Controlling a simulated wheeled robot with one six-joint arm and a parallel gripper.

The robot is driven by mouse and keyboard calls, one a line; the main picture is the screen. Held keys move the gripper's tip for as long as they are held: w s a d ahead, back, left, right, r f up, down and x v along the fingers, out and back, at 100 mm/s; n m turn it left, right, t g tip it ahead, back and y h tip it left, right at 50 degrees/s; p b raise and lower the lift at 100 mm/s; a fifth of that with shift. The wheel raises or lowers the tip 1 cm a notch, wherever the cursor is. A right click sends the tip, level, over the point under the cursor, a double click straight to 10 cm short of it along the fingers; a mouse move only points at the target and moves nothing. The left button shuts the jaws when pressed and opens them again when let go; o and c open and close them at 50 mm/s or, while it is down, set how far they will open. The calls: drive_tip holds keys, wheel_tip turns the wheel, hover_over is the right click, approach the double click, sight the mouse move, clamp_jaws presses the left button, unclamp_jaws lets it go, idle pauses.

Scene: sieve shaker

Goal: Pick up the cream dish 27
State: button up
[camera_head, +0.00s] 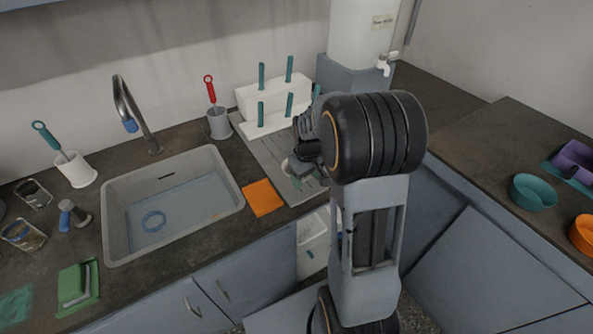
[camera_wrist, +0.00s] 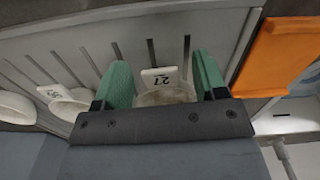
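The cream dish 27 (camera_wrist: 166,98) shows in the wrist view, with its white tab marked 27 standing toward the grey ribbed draining board (camera_wrist: 215,35). My gripper (camera_wrist: 163,78) has its two green fingers on either side of this dish. The fingers stand wide apart, and I see no clear grip on the dish, though the dark gripper body hides its near part. In the head view my gripper (camera_head: 305,172) is low over the draining board (camera_head: 262,150), and my arm hides much of that spot.
Another cream dish (camera_wrist: 72,106) with a tab lies left of my gripper, and a further pale dish (camera_wrist: 14,106) lies beyond it. An orange cloth (camera_head: 262,198) lies between the sink (camera_head: 120,215) and the board. A white rack with teal handles (camera_head: 262,104) stands behind.

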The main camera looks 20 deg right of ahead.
drive_tip(key=c, duration=1)
drive_tip(key=shift+r, duration=0.1)
